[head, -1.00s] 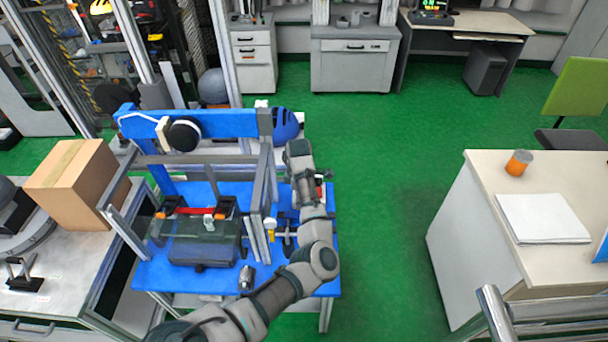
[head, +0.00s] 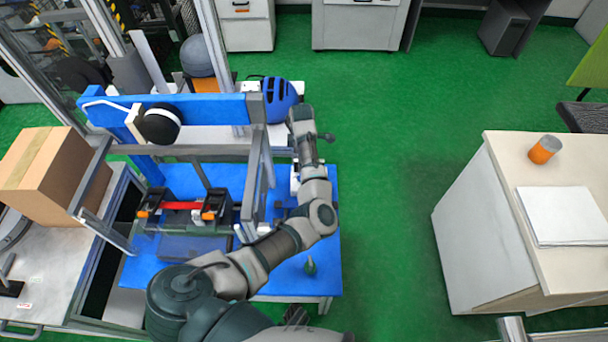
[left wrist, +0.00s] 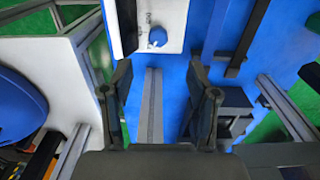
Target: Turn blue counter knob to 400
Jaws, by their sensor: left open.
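The blue counter knob (left wrist: 158,37) is a small round dial on a white panel (left wrist: 165,14) with small dark markings, near the top of the left wrist view. The markings are too small to read. My left gripper (left wrist: 160,98) is open and empty, with the knob ahead of it, between the lines of its fingers and apart from them. In the head view my left arm reaches over the right side of the blue bench (head: 325,265). It mostly covers a white box there (head: 294,180), and the fingertips cannot be made out. My right gripper is not in view.
A blue beam (head: 215,106) and grey posts stand left of my left arm. A cardboard box (head: 45,170) sits on the left table. A cream desk (head: 480,240) stands right, with open green floor between.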

